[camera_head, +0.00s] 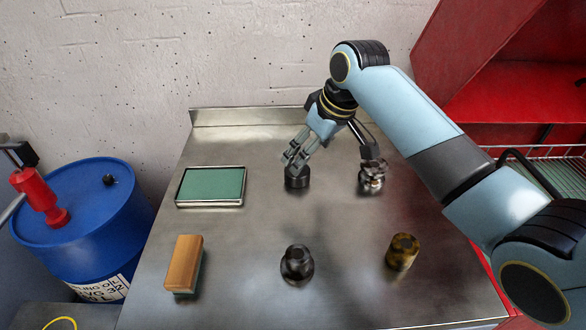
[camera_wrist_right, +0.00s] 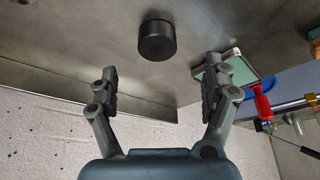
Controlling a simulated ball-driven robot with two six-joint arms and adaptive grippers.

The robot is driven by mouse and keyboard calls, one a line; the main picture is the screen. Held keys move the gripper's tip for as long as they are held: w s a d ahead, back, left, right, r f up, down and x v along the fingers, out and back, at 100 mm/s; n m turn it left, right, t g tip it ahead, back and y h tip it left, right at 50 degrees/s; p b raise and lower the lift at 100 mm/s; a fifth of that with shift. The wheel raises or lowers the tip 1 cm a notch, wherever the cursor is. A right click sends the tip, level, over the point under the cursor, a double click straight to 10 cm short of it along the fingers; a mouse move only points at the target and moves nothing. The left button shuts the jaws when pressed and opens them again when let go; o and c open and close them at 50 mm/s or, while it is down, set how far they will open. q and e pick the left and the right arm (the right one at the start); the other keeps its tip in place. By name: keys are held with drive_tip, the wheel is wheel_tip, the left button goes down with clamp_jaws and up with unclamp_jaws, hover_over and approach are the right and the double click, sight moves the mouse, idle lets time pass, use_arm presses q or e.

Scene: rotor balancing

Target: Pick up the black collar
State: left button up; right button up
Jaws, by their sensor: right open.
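The black collar (camera_head: 297,178) is a short dark cylinder standing on the steel worktop (camera_head: 225,275). It stands upright near the back middle. My right gripper (camera_head: 296,156) is above and just behind it in the head view, with its fingers angled down toward it. In the right wrist view the collar (camera_wrist_right: 157,42) shows whole, beyond the fingertips and roughly centred between the two spread fingers (camera_wrist_right: 162,75). The right gripper is open and empty, apart from the collar. My left gripper is not in view.
A green-lined tray (camera_head: 243,187) lies left of the collar. A shiny metal part (camera_head: 371,178) stands to the right. In front are a wooden-backed brush (camera_head: 184,263), a dark stepped part (camera_head: 297,265) and a brassy cylinder (camera_head: 402,252). A blue drum (camera_head: 95,235) stands left.

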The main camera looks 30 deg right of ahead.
sight(305, 184)
drive_tip(key=x, duration=0.2)
drive_tip(key=shift+f, duration=0.25)
drive_tip(key=shift+w+a+f, duration=0.1)
drive_tip(key=shift+w+f, duration=0.1)
drive_tip(key=shift+f, duration=0.15)
drive_tip(key=x, duration=0.5)
drive_tip(key=shift+w+r, duration=0.15)
drive_tip(key=shift+w, duration=0.15)
drive_tip(key=shift+w+f, duration=0.1)
drive_tip(key=shift+f, duration=0.15)
drive_tip(key=c, duration=1.7)
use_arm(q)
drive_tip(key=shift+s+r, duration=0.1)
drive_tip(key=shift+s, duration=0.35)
use_arm(e)
drive_tip(key=shift+r, duration=0.1)
